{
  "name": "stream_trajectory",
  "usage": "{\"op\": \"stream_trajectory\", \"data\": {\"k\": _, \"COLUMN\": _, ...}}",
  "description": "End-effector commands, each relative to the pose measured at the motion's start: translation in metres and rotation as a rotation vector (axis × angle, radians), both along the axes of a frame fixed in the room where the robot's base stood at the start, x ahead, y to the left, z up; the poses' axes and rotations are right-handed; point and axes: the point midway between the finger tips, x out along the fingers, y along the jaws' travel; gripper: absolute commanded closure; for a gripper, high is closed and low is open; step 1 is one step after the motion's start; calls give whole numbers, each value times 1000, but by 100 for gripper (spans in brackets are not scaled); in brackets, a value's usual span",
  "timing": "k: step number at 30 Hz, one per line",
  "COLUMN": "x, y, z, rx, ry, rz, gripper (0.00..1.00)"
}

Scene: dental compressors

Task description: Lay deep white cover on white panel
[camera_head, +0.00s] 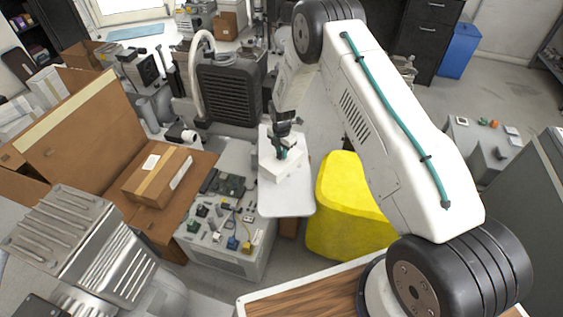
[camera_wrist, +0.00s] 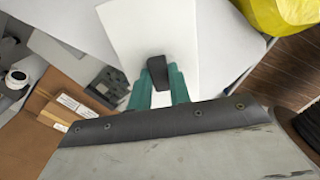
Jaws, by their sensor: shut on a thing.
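The deep white cover (camera_head: 280,166) is a white box-like piece over the upper middle of the white panel (camera_head: 287,203) in the head view. In the wrist view the cover (camera_wrist: 150,32) fills the top middle, with the paler panel (camera_wrist: 217,62) around it. My gripper (camera_head: 284,153) is above the cover with its teal fingers shut on it. In the wrist view my gripper (camera_wrist: 158,80) shows at the cover's near edge. I cannot tell whether the cover's underside touches the panel.
A grey unit with a circuit board and small connectors (camera_head: 226,217) stands left of the panel. A yellow bin (camera_head: 343,210) stands close on its right. A cardboard box (camera_head: 157,175) lies farther left. A dark finned compressor (camera_head: 231,92) stands behind.

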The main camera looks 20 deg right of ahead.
Motion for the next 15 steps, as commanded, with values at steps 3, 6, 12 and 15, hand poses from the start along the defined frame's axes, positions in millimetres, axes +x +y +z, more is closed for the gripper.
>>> {"op": "stream_trajectory", "data": {"k": 3, "x": 0, "y": 0, "z": -9, "rx": 0, "ry": -1, "rz": -1, "gripper": 100}}
{"op": "stream_trajectory", "data": {"k": 6, "x": 0, "y": 0, "z": -18, "rx": 0, "ry": 0, "rz": -1, "gripper": 100}}
{"op": "stream_trajectory", "data": {"k": 12, "x": 0, "y": 0, "z": -44, "rx": 0, "ry": 0, "rz": -2, "gripper": 100}}
{"op": "stream_trajectory", "data": {"k": 15, "x": 1, "y": 0, "z": -45, "rx": 0, "ry": -2, "rz": -2, "gripper": 100}}
